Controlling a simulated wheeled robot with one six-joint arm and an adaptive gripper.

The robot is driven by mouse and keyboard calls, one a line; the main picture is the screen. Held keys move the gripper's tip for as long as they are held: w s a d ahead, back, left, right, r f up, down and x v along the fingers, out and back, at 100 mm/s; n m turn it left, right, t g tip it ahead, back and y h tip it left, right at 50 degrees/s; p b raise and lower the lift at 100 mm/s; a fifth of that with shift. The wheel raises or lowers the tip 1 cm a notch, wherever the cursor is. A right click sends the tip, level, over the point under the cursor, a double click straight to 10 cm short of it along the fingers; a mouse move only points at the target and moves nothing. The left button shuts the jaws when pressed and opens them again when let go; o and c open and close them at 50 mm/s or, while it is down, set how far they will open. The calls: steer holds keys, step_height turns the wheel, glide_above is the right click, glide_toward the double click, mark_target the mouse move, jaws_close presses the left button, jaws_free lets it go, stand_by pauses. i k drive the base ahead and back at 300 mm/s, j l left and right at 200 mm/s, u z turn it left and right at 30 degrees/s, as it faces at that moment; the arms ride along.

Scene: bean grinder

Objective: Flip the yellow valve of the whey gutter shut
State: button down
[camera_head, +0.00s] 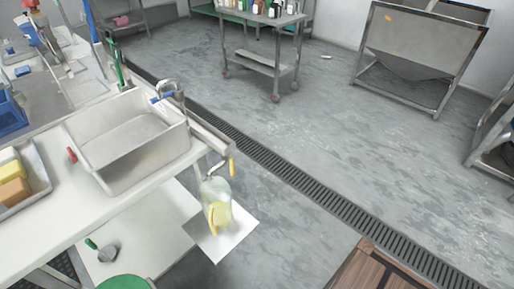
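The yellow valve lever (232,166) is small and points roughly up and down in the picture. It sits at the near end of the grey metal gutter (208,134), which runs along the right side of the steel basin (125,140). A bent metal piece shows beside the lever, over a clear jar (216,190) with pale yellow contents. The jar stands on a white sheet or board (235,235) below bench height. Whether liquid is running from the gutter is too small to tell. My gripper is not in view.
A white worktop (60,215) carries a tray (38,185) of yellow and brown blocks, a red-handled item (71,155) and a blue crate (10,112). A metal tap (170,92) stands behind the basin. Open grey floor lies right, crossed by a drain grate (300,180).

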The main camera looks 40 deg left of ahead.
mark_target(232, 169)
steer(key=i+u, duration=0.25)
steer(key=i, duration=0.2)
steer(key=i+l+u, duration=0.2)
steer(key=i, duration=0.25)
steer(key=i+u, duration=0.2)
steer(key=u, duration=0.2)
steer(key=i+l+u, duration=0.1)
steer(key=u, duration=0.3)
steer(key=i+l+u, duration=0.2)
steer(key=u, duration=0.2)
steer(key=i+u, duration=0.2)
steer(key=u, duration=0.25)
steer(key=i+l+u, duration=0.15)
steer(key=u, duration=0.35)
steer(key=i+l+u, duration=0.15)
steer(key=u, duration=0.3)
steer(key=i+l+u, duration=0.1)
steer(key=l+u, duration=0.15)
steer(key=u, duration=0.2)
steer(key=l+u, duration=0.25)
steer(key=u, duration=0.25)
steer(key=k+j+u, duration=0.1)
steer(key=k+j, duration=0.5)
